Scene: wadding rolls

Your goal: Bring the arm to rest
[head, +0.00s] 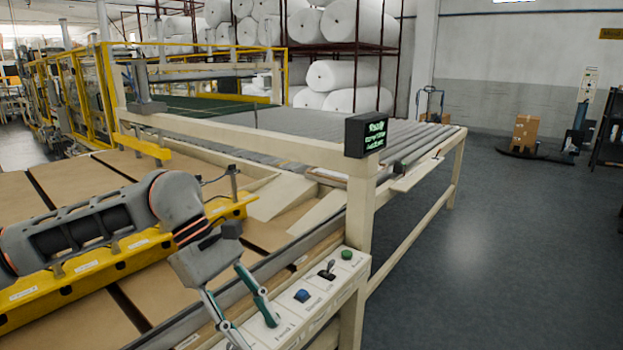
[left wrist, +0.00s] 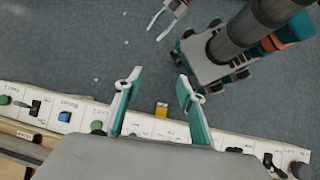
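My left arm comes in from the left in the head view, over the conveyor. My left gripper (head: 257,332) points down over the control panel (head: 317,301), its two fingers spread apart. In the left wrist view the left gripper (left wrist: 159,78) is open, with nothing between its fingertips. Behind the fingers the panel (left wrist: 135,122) crosses the picture; whether they touch it I cannot tell. My right gripper (left wrist: 163,24) shows at the top of the left wrist view, fingers apart and empty, above the floor. It is not in the head view.
The panel carries a blue button (head: 301,296), a black lever (head: 327,270) and a green button (head: 346,255). A post with a lit display (head: 366,135) stands beyond it. A yellow rail (head: 90,282) runs under my left arm. Open floor (head: 480,250) lies to the right.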

